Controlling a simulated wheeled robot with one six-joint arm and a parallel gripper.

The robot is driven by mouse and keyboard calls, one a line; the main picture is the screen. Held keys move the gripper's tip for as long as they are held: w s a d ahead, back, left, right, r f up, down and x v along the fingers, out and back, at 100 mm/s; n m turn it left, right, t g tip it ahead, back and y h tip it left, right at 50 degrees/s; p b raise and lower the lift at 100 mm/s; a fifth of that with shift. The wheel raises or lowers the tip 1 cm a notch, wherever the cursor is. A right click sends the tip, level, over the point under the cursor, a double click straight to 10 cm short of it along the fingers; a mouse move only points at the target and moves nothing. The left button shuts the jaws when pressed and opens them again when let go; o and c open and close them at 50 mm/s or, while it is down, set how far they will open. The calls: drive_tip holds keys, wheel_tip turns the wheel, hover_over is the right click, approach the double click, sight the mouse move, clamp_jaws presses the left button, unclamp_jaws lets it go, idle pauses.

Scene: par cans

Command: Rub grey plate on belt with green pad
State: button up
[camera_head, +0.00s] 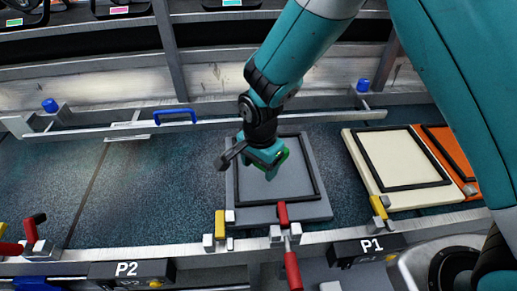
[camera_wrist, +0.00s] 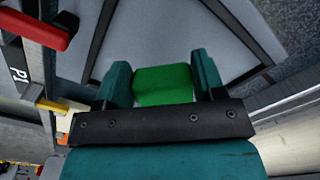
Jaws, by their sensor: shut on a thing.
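The grey plate (camera_head: 310,210) lies on the dark blue-grey belt (camera_head: 155,195), with a black square outline on its top. It also fills much of the wrist view (camera_wrist: 155,37). My gripper (camera_head: 266,163) is over the middle of the plate, pointing down. In the wrist view its two teal fingers (camera_wrist: 162,84) are shut on the green pad (camera_wrist: 163,85). Only a sliver of the pad shows in the head view (camera_head: 284,156). The pad is at or just above the plate; I cannot tell whether it touches.
A cream plate (camera_head: 370,153) and an orange plate (camera_head: 458,150) lie to the right. A red-handled clamp (camera_head: 283,213) and yellow block (camera_head: 220,223) stand at the plate's front edge. A rail with a blue handle (camera_head: 175,112) runs behind. The belt's left is clear.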

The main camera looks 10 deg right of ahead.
drive_tip(key=shift+r+p, duration=1)
drive_tip(key=shift+r, duration=0.6)
